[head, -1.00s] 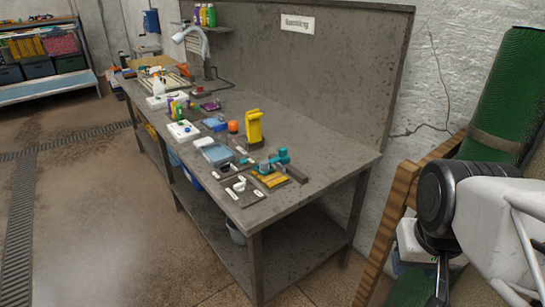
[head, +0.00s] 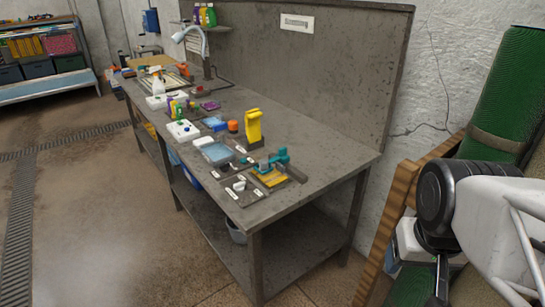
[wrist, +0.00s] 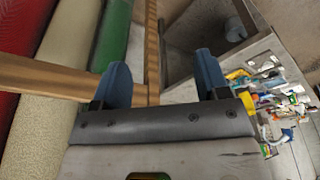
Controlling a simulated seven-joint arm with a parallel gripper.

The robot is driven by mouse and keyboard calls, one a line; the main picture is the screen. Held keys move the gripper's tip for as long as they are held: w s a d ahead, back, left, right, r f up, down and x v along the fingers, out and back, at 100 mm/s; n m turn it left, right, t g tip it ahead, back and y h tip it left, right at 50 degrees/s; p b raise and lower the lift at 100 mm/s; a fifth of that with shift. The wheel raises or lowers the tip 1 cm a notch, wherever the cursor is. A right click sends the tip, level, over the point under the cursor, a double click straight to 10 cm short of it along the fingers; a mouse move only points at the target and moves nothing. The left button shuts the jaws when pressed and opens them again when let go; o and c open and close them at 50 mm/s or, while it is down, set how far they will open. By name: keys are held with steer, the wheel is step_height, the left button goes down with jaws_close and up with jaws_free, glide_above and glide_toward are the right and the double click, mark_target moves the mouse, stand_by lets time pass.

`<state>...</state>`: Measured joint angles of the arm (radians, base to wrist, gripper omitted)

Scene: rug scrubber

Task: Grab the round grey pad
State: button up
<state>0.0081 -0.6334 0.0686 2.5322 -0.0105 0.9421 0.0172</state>
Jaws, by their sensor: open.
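I cannot clearly make out a round grey pad. Small grey and white pieces (head: 240,186) lie on dark trays near the front edge of the workbench (head: 310,165), too small to tell apart. A teal tool (head: 272,161) lies just right of them over a yellow piece (head: 271,179). My gripper (wrist: 162,80) shows in the wrist view with its two blue fingers wide apart and nothing between them. It is away from the bench, which appears at the right of that view. In the head view my arm is at the right and the fingers are not clear.
A yellow upright object (head: 253,126), an orange round item (head: 233,126) and a light blue tray (head: 217,153) stand on the bench. A wooden frame (head: 402,205) and a green rolled rug (head: 508,90) are close beside my arm. The left floor is open.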

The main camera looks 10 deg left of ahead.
steer(key=w+a+f+n+t+h, duration=0.1)
steer(key=w+a+n+h, duration=0.15)
steer(key=w+n, duration=0.75)
steer(key=w+a+f+n+t+h, duration=0.1)
steer(key=w+n+t+h, duration=0.2)
steer(key=w, duration=1.3)
steer(key=n+t+y, duration=0.4)
steer(key=n+t, duration=0.3)
steer(key=n, duration=1.4)
glide_toward(264, 166)
steer(key=w, duration=0.3)
steer(key=shift+a+r+h, duration=0.1)
steer(key=shift+a+h, duration=0.15)
